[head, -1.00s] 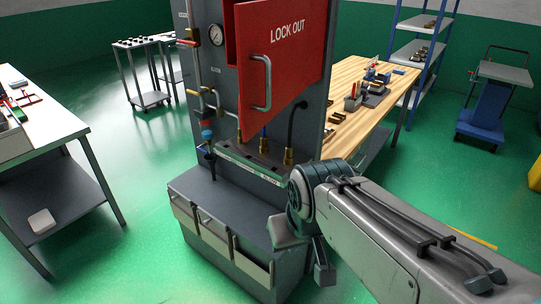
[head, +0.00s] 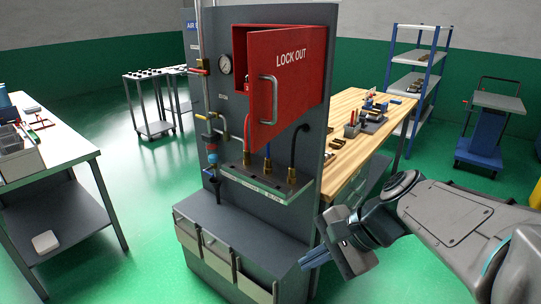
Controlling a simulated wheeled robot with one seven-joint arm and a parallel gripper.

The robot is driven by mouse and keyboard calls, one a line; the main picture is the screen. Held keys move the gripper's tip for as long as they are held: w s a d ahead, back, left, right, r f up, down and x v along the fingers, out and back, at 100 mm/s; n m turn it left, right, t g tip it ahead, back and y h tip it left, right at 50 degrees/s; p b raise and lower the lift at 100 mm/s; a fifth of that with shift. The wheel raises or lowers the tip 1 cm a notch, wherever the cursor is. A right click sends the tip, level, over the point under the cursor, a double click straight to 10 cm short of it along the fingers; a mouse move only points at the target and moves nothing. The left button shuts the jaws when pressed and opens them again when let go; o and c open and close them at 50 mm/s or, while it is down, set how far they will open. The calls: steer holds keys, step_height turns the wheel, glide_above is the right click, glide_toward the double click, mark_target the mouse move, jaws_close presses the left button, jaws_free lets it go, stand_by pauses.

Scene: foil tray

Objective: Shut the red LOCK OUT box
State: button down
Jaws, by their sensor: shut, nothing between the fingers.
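The red LOCK OUT box (head: 240,45) is fixed high on a grey panel. Its red door (head: 295,90) stands partly open, hinged at its right side, with the left edge swung out towards me. A dark gap into the box shows left of the door; most of the inside is hidden. A grey bar handle (head: 268,100) is upright near the door's free edge. My gripper (head: 310,261) is shut and empty, low and to the right of the box, well apart from the door and handle.
A shelf with hose fittings (head: 265,185) juts out below the door. Grey bins (head: 220,250) hang at the panel's base. A pressure gauge (head: 225,65) and pipes are left of the box. A wooden bench (head: 350,105) stands behind right, a white table (head: 65,145) at left.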

steer(key=w+r+m+t+y+b, duration=0.1)
steer(key=w+r+m+t+y, duration=0.2)
steer(key=w+r+m+y, duration=0.4)
steer(key=m+t+y+b, duration=0.1)
steer(key=m+t, duration=0.2)
steer(key=m, duration=0.3)
glide_toward(255, 150)
steer(key=p+x, duration=0.3)
steer(key=x, duration=0.3)
steer(key=shift+w+a, duration=0.25)
steer(key=shift+a, duration=0.1)
steer(key=shift+f, duration=0.1)
